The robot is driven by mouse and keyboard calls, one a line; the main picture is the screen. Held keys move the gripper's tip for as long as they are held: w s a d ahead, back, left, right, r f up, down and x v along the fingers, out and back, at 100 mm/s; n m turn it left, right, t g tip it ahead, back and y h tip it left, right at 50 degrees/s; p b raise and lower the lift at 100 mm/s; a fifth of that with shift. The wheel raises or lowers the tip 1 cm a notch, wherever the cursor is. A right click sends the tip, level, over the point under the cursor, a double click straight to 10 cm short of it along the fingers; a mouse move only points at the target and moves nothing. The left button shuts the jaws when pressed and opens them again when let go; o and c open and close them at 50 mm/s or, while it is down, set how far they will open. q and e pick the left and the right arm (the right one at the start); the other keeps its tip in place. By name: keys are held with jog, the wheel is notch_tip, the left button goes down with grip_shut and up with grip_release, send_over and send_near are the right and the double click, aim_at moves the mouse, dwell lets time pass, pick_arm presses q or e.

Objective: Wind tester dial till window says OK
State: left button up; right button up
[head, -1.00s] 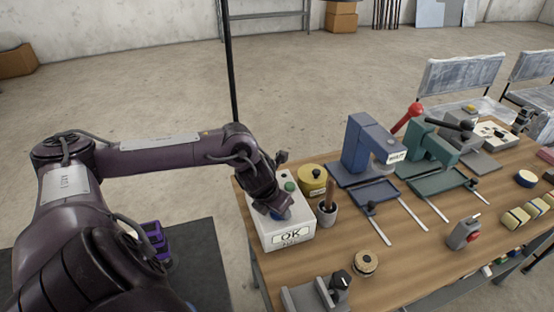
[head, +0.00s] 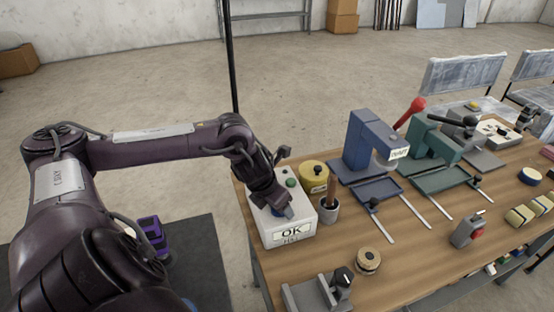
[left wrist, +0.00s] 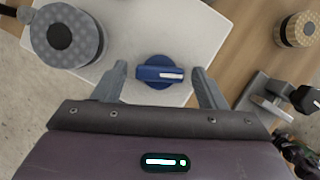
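The white tester box (head: 308,222) stands at the near left corner of the wooden table. Its front window (head: 291,233) reads OK, with smaller print below. The blue dial (left wrist: 160,72) on its top has a white mark, and shows only partly in the head view (head: 277,211). My left gripper (left wrist: 160,85) is open over the box, its fingers on either side of the dial with gaps between them and it. In the head view the gripper (head: 281,209) points down at the box top. My right gripper is not in view.
A blue press (head: 366,145) and a green press (head: 432,146) stand farther right. A round spool (head: 367,261) lies in front.

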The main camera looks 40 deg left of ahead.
aim_at(269, 219)
pick_arm(q)
jog(key=shift+r, duration=0.1)
jog(key=shift+s+a+r, duration=0.1)
jog(key=shift+a+r, duration=0.05)
jog(key=shift+r, duration=0.15)
jog(key=shift+b+v, duration=0.55)
jog(key=shift+v, duration=3)
jog(key=shift+f, duration=0.1)
